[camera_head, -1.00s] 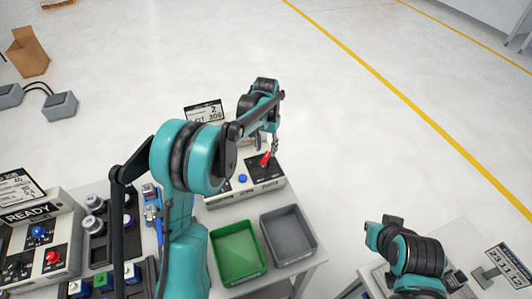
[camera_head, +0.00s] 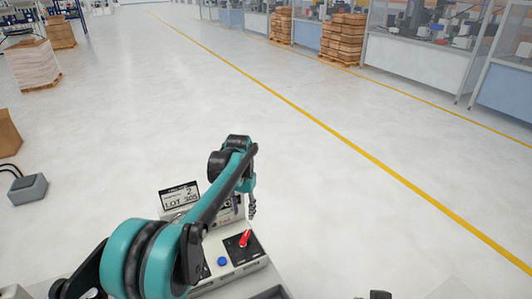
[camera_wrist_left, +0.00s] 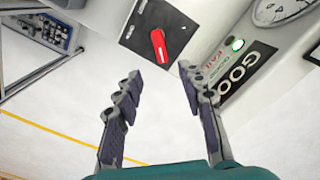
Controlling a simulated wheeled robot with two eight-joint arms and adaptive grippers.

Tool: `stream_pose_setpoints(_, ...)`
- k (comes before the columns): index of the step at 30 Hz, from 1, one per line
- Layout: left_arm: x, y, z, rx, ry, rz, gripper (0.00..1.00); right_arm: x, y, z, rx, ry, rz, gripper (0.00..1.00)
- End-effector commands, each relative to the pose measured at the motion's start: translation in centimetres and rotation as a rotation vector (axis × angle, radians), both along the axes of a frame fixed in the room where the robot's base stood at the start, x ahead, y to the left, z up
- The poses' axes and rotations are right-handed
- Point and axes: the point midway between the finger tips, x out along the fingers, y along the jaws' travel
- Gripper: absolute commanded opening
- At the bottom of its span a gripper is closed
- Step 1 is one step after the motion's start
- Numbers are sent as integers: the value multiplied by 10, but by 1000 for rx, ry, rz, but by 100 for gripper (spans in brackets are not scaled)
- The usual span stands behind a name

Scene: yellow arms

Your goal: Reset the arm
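My left arm comes in from the lower left of the head view. Its gripper (camera_head: 251,208) hangs just above and behind the red switch handle (camera_head: 245,238) on the white test box (camera_head: 233,277). In the left wrist view the fingers (camera_wrist_left: 160,76) are spread apart with nothing between them. The red handle (camera_wrist_left: 158,47) shows there beyond the fingertips, apart from them. My right gripper is out of view; only a small dark piece of what looks like my right arm shows at the bottom edge of the head view.
The box carries a blue button (camera_head: 222,261) and a lot sign (camera_head: 180,196). A lit green lamp (camera_wrist_left: 238,45), a GOOD label (camera_wrist_left: 244,69) and a gauge (camera_wrist_left: 280,8) show in the wrist view. A grey box (camera_head: 28,189) lies on the floor.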

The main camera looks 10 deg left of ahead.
Motion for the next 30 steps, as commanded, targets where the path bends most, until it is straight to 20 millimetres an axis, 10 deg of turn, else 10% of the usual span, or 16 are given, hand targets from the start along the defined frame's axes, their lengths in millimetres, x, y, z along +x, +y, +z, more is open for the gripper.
stream_pose_setpoints(7, -29, 3, 14, -2, -64, 21, 40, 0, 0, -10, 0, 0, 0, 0)
stream_pose_setpoints(17, -121, 11, 27, -16, -261, 87, 40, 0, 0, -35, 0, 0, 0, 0)
stream_pose_setpoints(30, -243, 18, -26, -48, -519, 170, 40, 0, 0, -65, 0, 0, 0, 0)
